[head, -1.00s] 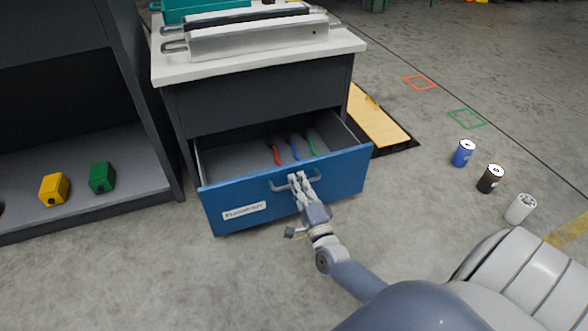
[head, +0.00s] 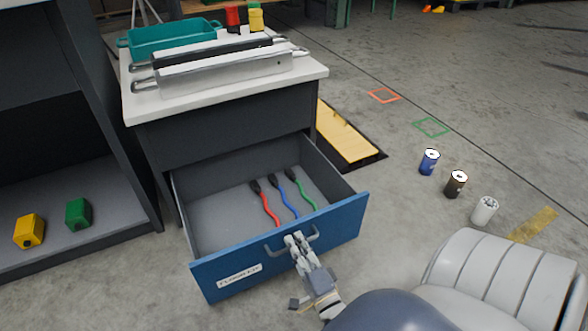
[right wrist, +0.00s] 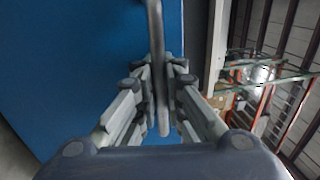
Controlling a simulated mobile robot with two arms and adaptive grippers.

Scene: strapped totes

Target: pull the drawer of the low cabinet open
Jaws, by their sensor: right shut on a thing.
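The low cabinet (head: 165,140) has a white top and dark sides. Its blue-fronted drawer (head: 335,232) is pulled well out, and its grey inside shows. A red, a blue and a green tool with dark ends lie in it. My right gripper (head: 295,240) is shut on the grey bar handle (head: 313,237) at the middle of the drawer front. In the right wrist view the handle (right wrist: 156,60) runs between the two fingers (right wrist: 160,100), with the blue front (right wrist: 90,60) behind. My left gripper is not in view.
A dark shelf unit (head: 95,120) with a yellow and a green block stands left of the cabinet. A teal tray (head: 170,38) and grey bars lie on top. Blue, black and white cans (head: 485,210) stand on the floor at right. The floor before the drawer is clear.

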